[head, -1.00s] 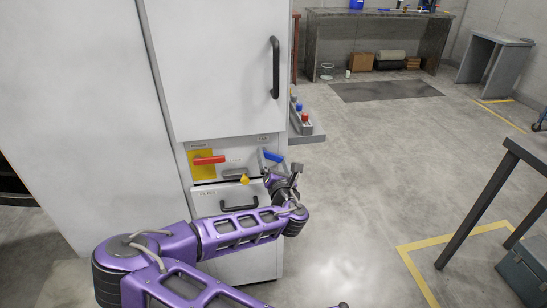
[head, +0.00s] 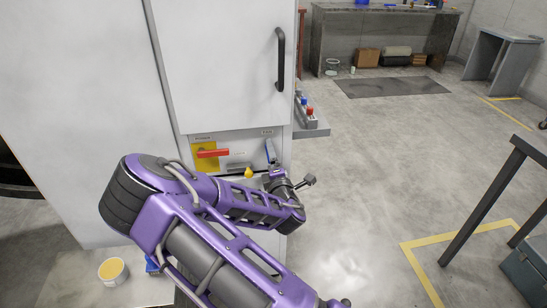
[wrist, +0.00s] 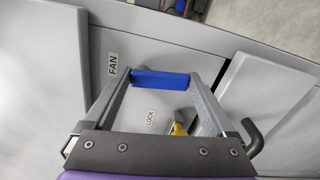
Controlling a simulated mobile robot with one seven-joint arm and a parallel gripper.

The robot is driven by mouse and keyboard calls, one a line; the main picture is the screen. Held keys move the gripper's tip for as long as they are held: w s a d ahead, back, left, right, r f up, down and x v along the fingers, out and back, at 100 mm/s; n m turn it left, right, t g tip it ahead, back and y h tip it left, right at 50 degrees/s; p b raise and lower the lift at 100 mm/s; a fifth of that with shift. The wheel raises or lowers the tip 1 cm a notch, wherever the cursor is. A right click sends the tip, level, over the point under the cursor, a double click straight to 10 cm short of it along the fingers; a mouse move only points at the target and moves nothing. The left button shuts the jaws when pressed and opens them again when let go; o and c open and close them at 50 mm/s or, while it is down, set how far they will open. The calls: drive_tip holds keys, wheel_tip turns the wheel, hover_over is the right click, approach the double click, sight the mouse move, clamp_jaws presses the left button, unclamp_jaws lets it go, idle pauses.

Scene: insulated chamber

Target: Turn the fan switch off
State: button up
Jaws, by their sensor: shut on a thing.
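The fan switch is a blue lever (head: 270,151) at the right of the control panel, under a small label. In the head view it stands nearly upright, leaning slightly. In the wrist view the blue lever (wrist: 160,80) lies across between the fingertips, beside the FAN label (wrist: 112,64). My gripper (wrist: 160,84) is shut on the lever, one finger at each end of the blue part. In the head view my gripper (head: 274,172) is at the lever's lower end, small and partly hidden by my wrist.
A red handle (head: 213,153) on a yellow plate sits left of the switch. A yellow knob (head: 248,172) is close below, near the LOCK label (wrist: 150,118). A black door handle (head: 281,60) is above.

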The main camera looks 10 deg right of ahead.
drive_tip(key=shift+a+f+m, duration=0.1)
drive_tip(key=shift+a+m, duration=0.15)
drive_tip(key=shift+m, duration=0.55)
drive_tip(key=o, duration=1.1)
drive_tip(key=shift+c, duration=0.2)
drive_tip(key=shift+s, duration=0.15)
drive_tip(key=s+p, duration=0.6)
drive_tip(key=s, duration=1.1)
drive_tip(key=shift+s, duration=0.1)
